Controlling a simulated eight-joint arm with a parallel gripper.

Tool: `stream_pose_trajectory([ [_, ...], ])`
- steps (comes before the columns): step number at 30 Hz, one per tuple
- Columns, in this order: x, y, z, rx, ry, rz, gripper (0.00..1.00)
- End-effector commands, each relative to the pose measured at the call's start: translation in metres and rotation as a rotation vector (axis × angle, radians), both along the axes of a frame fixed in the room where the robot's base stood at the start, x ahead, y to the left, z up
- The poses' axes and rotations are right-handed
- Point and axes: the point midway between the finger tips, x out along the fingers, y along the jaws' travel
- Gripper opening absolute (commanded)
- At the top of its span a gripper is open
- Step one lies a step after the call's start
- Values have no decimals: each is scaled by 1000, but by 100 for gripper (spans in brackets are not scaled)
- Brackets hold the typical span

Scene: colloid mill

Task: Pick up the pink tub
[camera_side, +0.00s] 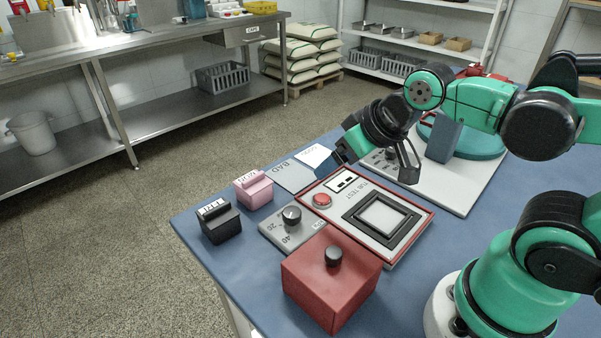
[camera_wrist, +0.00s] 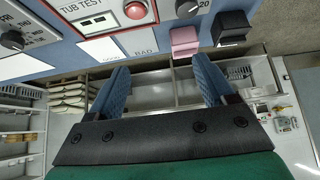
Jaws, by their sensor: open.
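The pink tub (camera_side: 254,190) stands upright on the blue table near its far left edge, with a lid block and a white label on top. In the wrist view the pink tub (camera_wrist: 184,42) shows at the upper middle, beyond my fingertips. My gripper (camera_side: 379,165) is open and empty, held above the table to the right of the tub and apart from it. In the wrist view my gripper's blue fingers (camera_wrist: 160,80) are spread wide with nothing between them.
A black tub (camera_side: 220,222) stands close left of the pink one. The tub test panel (camera_side: 330,181) with its red button, a grey dial box (camera_side: 292,230) and a red box (camera_side: 331,280) lie nearby. A grey BAD plate (camera_side: 287,176) lies behind. Floor is beyond the table edge.

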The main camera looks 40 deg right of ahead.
Motion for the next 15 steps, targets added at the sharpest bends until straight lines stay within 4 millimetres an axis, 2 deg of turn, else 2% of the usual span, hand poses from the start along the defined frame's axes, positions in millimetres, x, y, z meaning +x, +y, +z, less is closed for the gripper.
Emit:
stream_pose_trajectory([
  [2,0,0,0,-1,1,1,76],
  [4,0,0,0,-1,1,1,96],
  [5,0,0,0,-1,1,1,100],
  [11,0,0,0,-1,2,2,100],
  [15,7,1,5,1,26,3,100],
])
